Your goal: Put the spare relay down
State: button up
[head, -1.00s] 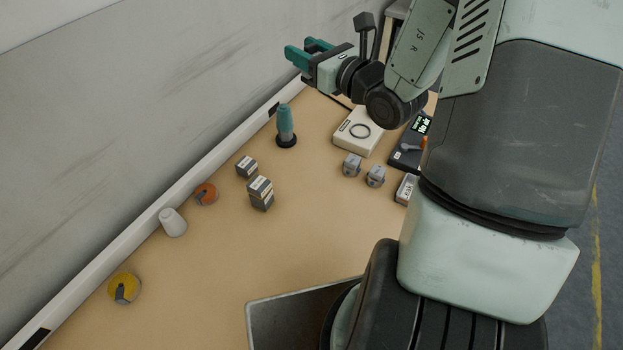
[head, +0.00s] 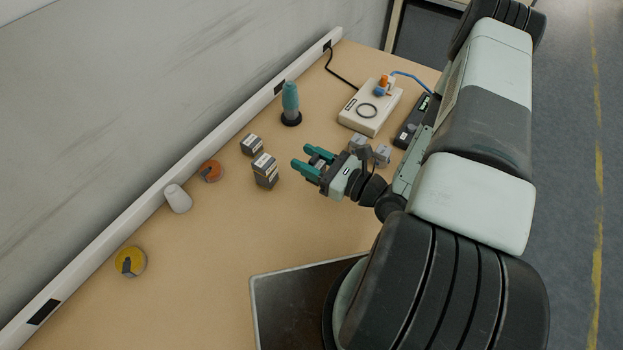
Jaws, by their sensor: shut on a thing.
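My gripper (head: 309,161), with two teal fingers, is low over the middle of the tan table, pointing left toward the relay stack. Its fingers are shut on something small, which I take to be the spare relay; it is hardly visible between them. A stack of grey relay blocks with white labels (head: 266,171) stands just left of the fingertips, apart from them. Another labelled grey block (head: 252,145) is behind the stack. Two more grey blocks (head: 358,142) and (head: 381,156) are right of the gripper, partly hidden by my arm.
A teal bottle on a black base (head: 291,104) stands behind. A cream box (head: 370,108) carries a dark ring and orange and blue parts. An orange roll (head: 211,171), white cone (head: 178,198) and yellow roll (head: 130,262) lie along the wall. The front-left table is clear.

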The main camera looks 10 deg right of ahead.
jog(key=shift+f, duration=3)
jog(key=shift+f, duration=0.1)
jog(key=o, duration=1.1)
jog(key=shift+c, duration=0.2)
jog(key=shift+s+d, duration=0.15)
jog(key=shift+d, duration=0.1)
jog(key=v, duration=1.1)
jog(key=shift+s+d, duration=0.1)
jog(key=shift+s, duration=0.1)
